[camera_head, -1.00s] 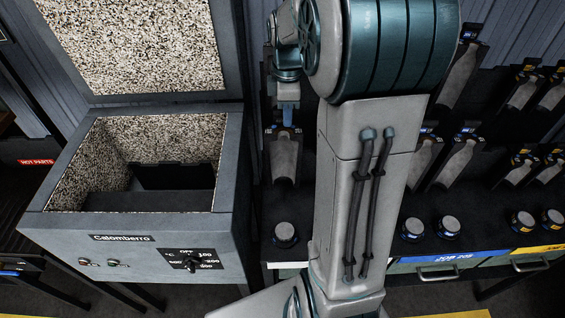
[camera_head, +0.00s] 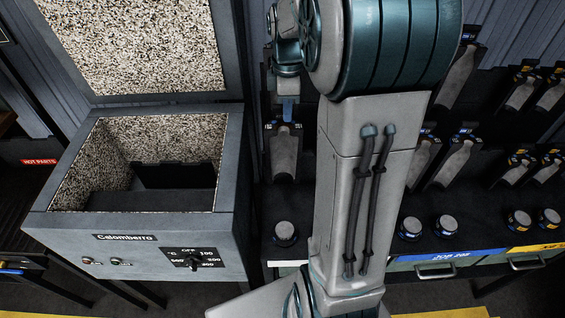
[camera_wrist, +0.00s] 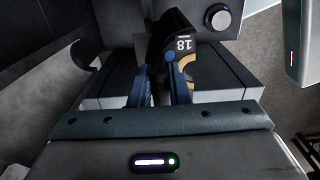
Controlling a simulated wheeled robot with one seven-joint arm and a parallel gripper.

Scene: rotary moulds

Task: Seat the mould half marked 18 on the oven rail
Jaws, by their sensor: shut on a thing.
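The mould half marked 18 (camera_wrist: 183,62) is between the fingers of my gripper (camera_wrist: 160,84) in the wrist view, with its white number showing. My gripper is shut on it. In the head view my gripper (camera_head: 288,108) points down over the back of the bench, and a grey mould half with a dark frame (camera_head: 284,155) hangs upright below it. The oven (camera_head: 150,258) stands open to the left. A dark notched strip (camera_head: 178,165) shows inside its chamber; I cannot tell surely whether it is the rail.
The oven lid (camera_head: 135,45) is raised. Several other mould halves (camera_head: 460,160) stand in racks on the right. Round grey-topped pucks (camera_head: 285,232) sit along the bench front. My arm hides the middle of the bench.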

